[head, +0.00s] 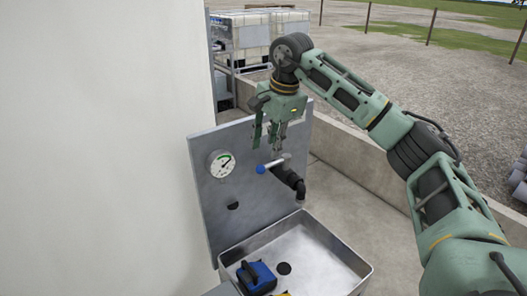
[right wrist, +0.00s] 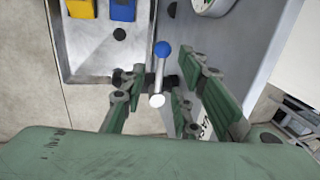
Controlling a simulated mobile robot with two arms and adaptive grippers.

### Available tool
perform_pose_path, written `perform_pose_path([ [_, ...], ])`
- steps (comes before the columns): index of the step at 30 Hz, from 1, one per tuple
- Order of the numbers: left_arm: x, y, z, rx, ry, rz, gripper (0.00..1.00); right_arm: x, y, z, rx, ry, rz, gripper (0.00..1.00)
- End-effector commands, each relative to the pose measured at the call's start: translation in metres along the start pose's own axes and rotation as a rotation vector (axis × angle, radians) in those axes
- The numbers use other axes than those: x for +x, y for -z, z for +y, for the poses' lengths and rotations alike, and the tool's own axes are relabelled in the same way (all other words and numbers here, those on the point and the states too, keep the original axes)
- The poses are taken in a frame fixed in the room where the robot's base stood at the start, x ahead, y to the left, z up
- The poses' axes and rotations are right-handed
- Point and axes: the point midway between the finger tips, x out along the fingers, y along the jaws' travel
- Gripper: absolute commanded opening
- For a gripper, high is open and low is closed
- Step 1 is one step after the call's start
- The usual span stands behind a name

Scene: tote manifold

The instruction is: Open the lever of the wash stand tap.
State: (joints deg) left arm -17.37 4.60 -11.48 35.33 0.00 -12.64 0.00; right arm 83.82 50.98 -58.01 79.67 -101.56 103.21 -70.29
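The wash stand tap (head: 290,180) is a dark spout on the grey metal back panel, over the basin (head: 345,262). Its lever (head: 272,164) is a short metal bar with a blue ball at one end, and it points left across the panel in the head view. My right gripper (head: 268,143) points down just above the lever. In the right wrist view, the open fingers of my right gripper (right wrist: 163,85) stand on either side of the lever (right wrist: 160,75), with gaps to both. My left gripper is out of view.
A round pressure gauge (head: 221,163) sits on the panel left of the tap. A blue item (head: 257,278) lies in the basin; a yellow item (right wrist: 80,8) shows beside it in the wrist view. A pale wall (head: 100,150) stands close on the left.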

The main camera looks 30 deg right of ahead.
Motion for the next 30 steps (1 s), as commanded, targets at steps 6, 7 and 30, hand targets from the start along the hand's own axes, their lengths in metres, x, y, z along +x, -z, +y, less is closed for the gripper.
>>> perform_pose_path([
  [6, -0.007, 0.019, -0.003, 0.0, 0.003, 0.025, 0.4, 0.006, 0.018, 0.007, 0.005, -0.029, 0.05, 0.29],
  [7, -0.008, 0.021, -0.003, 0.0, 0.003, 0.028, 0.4, 0.01, 0.019, 0.007, 0.005, -0.03, 0.05, 0.29],
  [30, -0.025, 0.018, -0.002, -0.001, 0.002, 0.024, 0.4, 0.069, 0.019, 0.008, 0.005, -0.023, 0.046, 0.24],
])
